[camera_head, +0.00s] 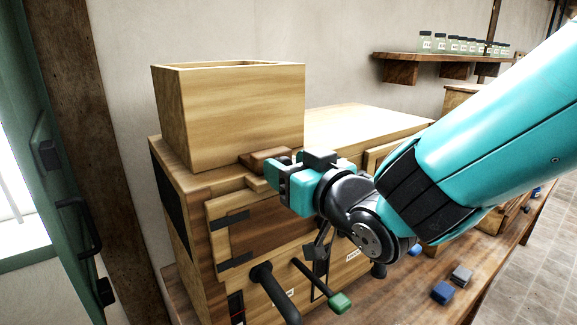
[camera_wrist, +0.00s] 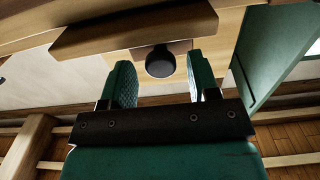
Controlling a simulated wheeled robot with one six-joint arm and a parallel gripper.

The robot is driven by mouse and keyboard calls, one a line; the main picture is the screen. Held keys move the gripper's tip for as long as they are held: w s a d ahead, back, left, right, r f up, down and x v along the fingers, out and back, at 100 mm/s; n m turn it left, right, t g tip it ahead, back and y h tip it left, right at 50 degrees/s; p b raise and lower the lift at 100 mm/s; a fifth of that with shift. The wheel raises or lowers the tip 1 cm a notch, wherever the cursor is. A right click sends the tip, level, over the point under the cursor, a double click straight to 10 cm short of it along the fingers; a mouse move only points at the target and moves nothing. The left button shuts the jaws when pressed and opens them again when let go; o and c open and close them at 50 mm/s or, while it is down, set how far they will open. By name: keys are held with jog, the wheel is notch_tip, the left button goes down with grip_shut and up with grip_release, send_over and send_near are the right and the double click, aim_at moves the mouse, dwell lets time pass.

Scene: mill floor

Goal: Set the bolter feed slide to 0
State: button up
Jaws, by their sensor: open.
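The bolter is a wooden cabinet with an open-topped hopper box (camera_head: 235,115) on it. A small wooden piece (camera_head: 262,158), which looks like the feed slide, juts out at the hopper's foot. My gripper (camera_head: 279,176) is right at this piece in the head view and covers part of it. In the wrist view, my gripper (camera_wrist: 160,84) has its two green fingers apart. A dark round knob (camera_wrist: 160,62) shows between them, in front of a wooden board (camera_wrist: 105,34). I cannot tell whether a finger touches the knob. I see no slide scale or reading.
Below the gripper are a dark cabinet door (camera_head: 265,235), a black crank handle (camera_head: 275,290) and a lever with a green end (camera_head: 340,303). Blue and grey blocks (camera_head: 443,292) lie on the bench at right. A jar shelf (camera_head: 430,57) hangs on the wall.

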aim_at(274, 153)
grip_shut()
jog(key=x, duration=0.4)
jog(key=shift+w+a+b, duration=0.15)
jog(key=shift+a+b, duration=0.05)
jog(key=shift+b, duration=0.1)
jog(key=shift+r, duration=0.1)
jog(key=shift+c, duration=1.6)
grip_release()
jog(key=o, duration=0.3)
jog(key=shift+w+a, duration=0.1)
jog(key=shift+w, duration=0.05)
